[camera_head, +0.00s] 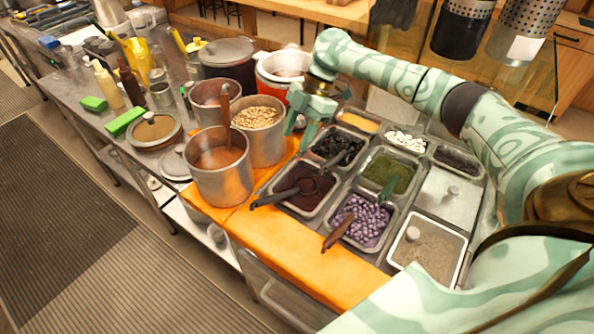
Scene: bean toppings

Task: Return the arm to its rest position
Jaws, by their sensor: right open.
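My right arm comes in from the right, patterned in pale and darker green, and reaches across the back of the topping trays. My right gripper (301,125) points down, open and empty, beside the metal pot of beans (262,147) and above the back left corner of the trays. Its fingers look apart from the pot, though the gap is hard to judge. My left gripper does not show.
Steel trays hold dark red paste (304,190), purple cubes (362,220), green topping (388,172) and black topping (336,146), several with utensils. A pot with a wooden handle (222,180) stands left. Floor at lower left is clear.

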